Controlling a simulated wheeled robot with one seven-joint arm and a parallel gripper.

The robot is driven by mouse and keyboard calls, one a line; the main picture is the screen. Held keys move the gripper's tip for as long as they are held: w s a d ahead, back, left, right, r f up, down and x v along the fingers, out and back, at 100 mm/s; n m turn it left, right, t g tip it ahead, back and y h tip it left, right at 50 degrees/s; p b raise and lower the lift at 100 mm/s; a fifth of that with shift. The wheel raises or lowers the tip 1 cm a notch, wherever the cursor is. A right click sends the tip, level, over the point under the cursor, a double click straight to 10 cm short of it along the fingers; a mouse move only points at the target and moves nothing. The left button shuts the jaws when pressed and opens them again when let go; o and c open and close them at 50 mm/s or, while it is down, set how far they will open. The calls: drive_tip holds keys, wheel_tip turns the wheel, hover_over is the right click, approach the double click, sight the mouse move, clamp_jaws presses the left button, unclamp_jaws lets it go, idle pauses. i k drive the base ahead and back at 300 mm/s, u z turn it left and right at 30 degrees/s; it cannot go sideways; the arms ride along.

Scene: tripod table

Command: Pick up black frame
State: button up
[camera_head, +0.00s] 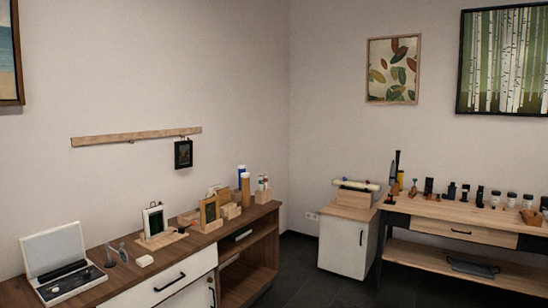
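Several framed things are in the head view, and I cannot tell which one the task means. A small black frame (183,154) with a dark picture hangs from the right end of a wooden wall rail (136,137). Another small dark frame (153,221) with a pale border stands upright on the sideboard (122,277), on or behind a wooden base. A large dark-framed birch picture (502,60) hangs on the right wall. My gripper is not in view.
An open white case (57,262) lies at the sideboard's left, with small items beside it. Wooden blocks and bottles (245,190) crowd its far right. A white cabinet (347,240) and a workbench (470,222) with many small objects stand at right. Dark floor (297,262) shows between them.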

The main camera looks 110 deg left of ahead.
sight(183, 150)
drive_tip(key=u, duration=3.8)
drive_tip(key=i, duration=1.55)
drive_tip(key=z, duration=0.55)
drive_tip(key=i, duration=1.6)
drive_tip(key=u, duration=0.25)
drive_tip(key=i, duration=1.65)
drive_tip(key=u, duration=1.45)
drive_tip(key=i, duration=1.15)
drive_tip(key=u, duration=0.65)
